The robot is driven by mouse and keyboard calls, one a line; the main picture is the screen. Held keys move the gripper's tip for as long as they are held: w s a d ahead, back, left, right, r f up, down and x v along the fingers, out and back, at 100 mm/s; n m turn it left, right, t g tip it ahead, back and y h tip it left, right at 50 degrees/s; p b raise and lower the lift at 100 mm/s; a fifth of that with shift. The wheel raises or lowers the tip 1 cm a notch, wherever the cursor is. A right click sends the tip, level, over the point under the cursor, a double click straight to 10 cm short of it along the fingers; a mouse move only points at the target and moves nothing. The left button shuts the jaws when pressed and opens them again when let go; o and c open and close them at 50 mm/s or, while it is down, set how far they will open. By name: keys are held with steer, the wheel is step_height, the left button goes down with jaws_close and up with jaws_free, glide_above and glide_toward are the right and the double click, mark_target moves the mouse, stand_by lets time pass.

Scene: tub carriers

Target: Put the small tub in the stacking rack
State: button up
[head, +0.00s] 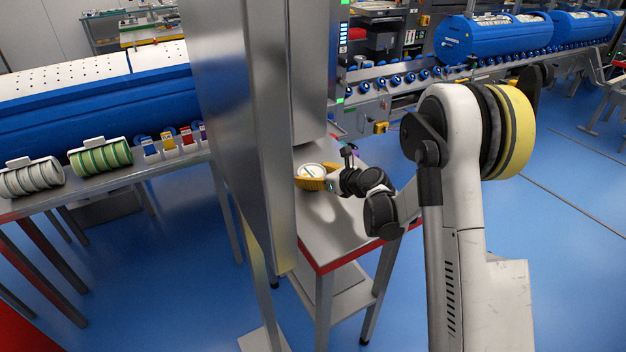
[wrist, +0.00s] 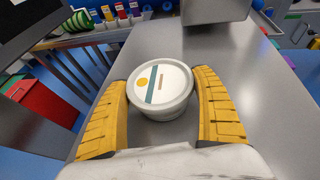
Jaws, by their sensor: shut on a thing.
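The small tub (wrist: 160,85) is round and white, with a lid marked by a yellow dot and a teal stripe. My gripper (wrist: 162,80) has its two yellow ribbed fingers shut on the tub, one on each side. In the head view the tub (head: 311,170) is upright at my gripper (head: 314,182), over the steel table beside the metal column. I cannot tell whether its base touches the table. No stacking rack can be made out for certain. A green-and-white ribbed carrier (head: 100,156) and a grey-and-white one (head: 30,177) lie on the left bench.
The steel table (head: 335,245) has a red front edge and bare room around the tub. A tall metal column (head: 245,120) hides part of it. Small colour-labelled containers (head: 170,143) line the left bench. Blue machines (head: 490,38) and a conveyor stand behind.

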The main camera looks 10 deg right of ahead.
steer(key=shift+f, duration=0.15)
steer(key=o, duration=1.3)
steer(key=shift+f, duration=0.15)
steer(key=shift+o, duration=0.2)
